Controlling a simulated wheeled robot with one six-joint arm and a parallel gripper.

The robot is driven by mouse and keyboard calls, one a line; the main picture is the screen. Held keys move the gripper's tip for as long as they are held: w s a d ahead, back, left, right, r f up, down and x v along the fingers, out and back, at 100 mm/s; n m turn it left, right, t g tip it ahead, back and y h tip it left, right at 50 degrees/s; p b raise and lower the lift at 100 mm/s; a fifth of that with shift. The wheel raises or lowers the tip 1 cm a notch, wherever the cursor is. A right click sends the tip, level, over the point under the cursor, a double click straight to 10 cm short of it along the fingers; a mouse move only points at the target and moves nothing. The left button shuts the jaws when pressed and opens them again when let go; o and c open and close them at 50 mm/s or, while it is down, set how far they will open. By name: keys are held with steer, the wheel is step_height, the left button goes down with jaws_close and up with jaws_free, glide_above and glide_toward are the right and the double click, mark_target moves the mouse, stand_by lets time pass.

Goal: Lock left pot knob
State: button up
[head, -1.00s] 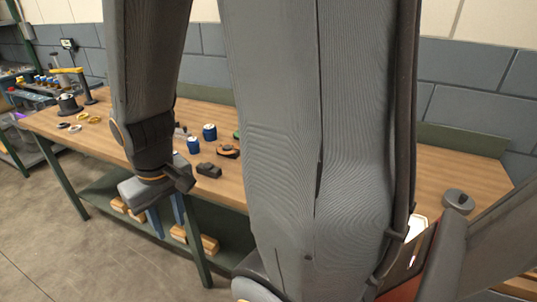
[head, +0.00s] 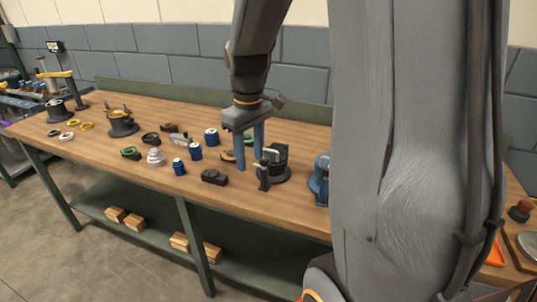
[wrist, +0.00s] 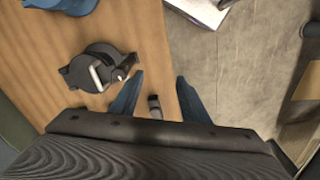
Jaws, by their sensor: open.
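A dark round pot (head: 280,165) stands on the workbench, with an upright clamp-like part (head: 264,177) at its front and a pale bar. In the wrist view the dark pot (wrist: 101,53) lies left of my fingers. A blue pot (head: 321,178), partly hidden by my arm, stands to its right. The frames do not show which part is the named knob. My gripper (head: 250,160) is open, its blue fingers pointing down beside the dark pot's left side. In the wrist view my gripper (wrist: 160,97) has nothing held between its fingers; a small black block (wrist: 155,105) shows beyond them.
Blue-and-white cans (head: 211,137), a pale ring stack (head: 156,157) and a black block (head: 214,177) lie left of my gripper. Another dark pot (head: 121,123) stands farther left. The workbench (head: 100,160) has its front edge close by; wooden blocks (head: 125,217) lie on the shelf below.

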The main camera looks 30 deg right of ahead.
step_height(320, 180, up, 3)
steer(key=n, duration=0.2)
glide_above(264, 158)
steer(key=shift+a+g, duration=0.15)
steer(key=shift+g, duration=0.15)
steer(key=shift+f, duration=0.15)
step_height(264, 158, down, 7)
steer(key=shift+f+p, duration=0.2)
steer(key=shift+p, duration=0.65)
steer(key=c, duration=1.1)
steer(key=shift+o, duration=0.2)
